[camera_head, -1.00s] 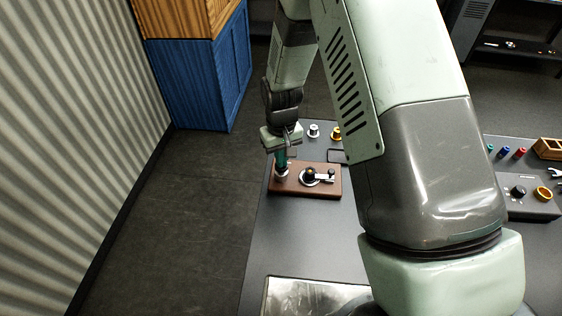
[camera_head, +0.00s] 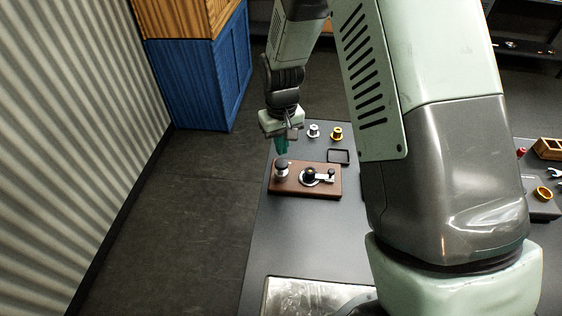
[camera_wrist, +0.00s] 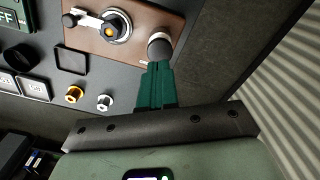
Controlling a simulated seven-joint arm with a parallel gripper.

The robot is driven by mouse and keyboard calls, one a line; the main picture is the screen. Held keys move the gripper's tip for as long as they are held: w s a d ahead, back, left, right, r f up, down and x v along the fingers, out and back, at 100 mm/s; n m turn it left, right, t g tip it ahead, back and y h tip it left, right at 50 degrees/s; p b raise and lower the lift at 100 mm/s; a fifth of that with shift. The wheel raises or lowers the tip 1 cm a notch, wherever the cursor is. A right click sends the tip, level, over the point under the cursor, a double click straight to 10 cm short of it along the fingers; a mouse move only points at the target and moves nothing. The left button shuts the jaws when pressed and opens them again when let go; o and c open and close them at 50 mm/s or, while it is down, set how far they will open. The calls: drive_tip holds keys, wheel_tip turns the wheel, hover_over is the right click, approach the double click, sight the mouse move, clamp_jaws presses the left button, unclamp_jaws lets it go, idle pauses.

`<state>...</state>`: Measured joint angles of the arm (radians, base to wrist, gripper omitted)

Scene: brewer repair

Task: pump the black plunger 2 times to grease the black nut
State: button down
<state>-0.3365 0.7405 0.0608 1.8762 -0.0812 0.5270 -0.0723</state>
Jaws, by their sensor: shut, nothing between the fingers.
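The black plunger (camera_head: 281,163) stands upright at the left end of a brown wooden board (camera_head: 300,191), with a pale collar below its cap. In the wrist view its dark round top (camera_wrist: 160,49) is just beyond the fingertips. The black nut (camera_head: 310,175), with a yellowish centre, sits on a pale ring with a lever arm in the middle of the board; it also shows in the wrist view (camera_wrist: 113,27). My gripper (camera_head: 281,150) has green fingers, shut and empty, pointing down just above the plunger. A small gap seems to lie between them.
A silver nut (camera_head: 313,131), a gold nut (camera_head: 336,134) and a square black frame (camera_head: 338,150) lie behind the board. A metal tray (camera_head: 310,292) is at the front. A grey control box and a wooden holder (camera_head: 549,148) are at right. My arm hides part of the table.

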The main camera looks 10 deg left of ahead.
wheel_tip(320, 180, up, 6)
idle(0.6)
idle(0.6)
drive_tip(key=shift+f, duration=4.25)
drive_tip(key=shift+f, duration=0.2)
